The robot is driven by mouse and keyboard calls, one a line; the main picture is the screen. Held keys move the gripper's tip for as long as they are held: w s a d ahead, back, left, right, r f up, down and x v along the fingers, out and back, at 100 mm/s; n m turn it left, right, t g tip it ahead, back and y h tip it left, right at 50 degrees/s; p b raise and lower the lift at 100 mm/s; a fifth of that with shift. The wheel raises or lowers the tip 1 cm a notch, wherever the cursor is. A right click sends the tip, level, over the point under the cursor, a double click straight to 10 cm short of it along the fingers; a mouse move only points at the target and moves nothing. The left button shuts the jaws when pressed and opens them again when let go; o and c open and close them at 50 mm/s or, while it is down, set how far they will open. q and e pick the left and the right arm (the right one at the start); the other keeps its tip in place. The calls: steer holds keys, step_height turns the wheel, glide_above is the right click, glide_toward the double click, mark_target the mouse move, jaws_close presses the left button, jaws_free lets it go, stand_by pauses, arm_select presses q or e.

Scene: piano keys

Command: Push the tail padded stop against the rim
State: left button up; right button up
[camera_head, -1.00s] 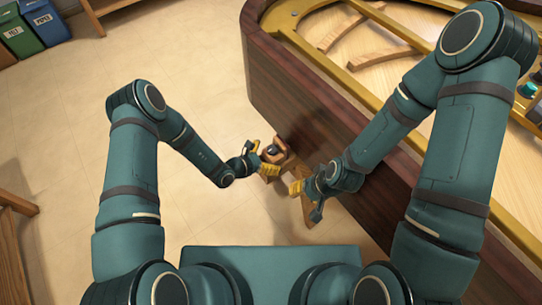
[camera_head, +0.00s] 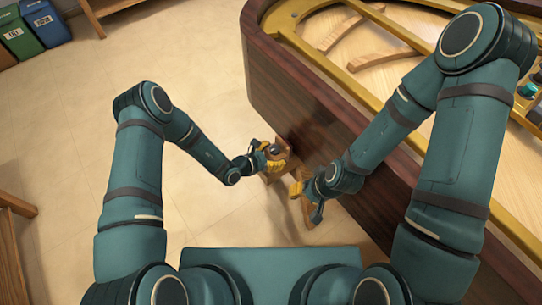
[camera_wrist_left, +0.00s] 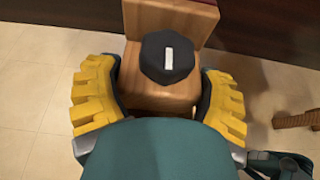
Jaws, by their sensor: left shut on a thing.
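In the head view my left gripper (camera_head: 270,157) is beside the dark wooden rim (camera_head: 305,120), and the stop is mostly hidden by the fingers. I cannot tell whether the stop touches the rim. My right gripper (camera_head: 307,188) is lower right, close to the rim; its jaws are unclear.
A wooden piece (camera_head: 306,211) stands by the right gripper. Inside the rim are a brass-coloured frame (camera_head: 318,62) and curved wooden parts (camera_head: 350,30). Blue and green bins (camera_head: 45,22) stand at the far left.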

arm_select(q)
steer(key=shift+w+d, duration=0.45)
steer(key=shift+d, duration=0.15)
steer(key=o, duration=1.2)
steer(key=shift+s+a, duration=0.1)
steer(key=shift+a, duration=0.05)
steer(key=v, duration=1.1)
steer(key=shift+s+a+r, duration=0.2)
steer(key=shift+a, duration=0.1)
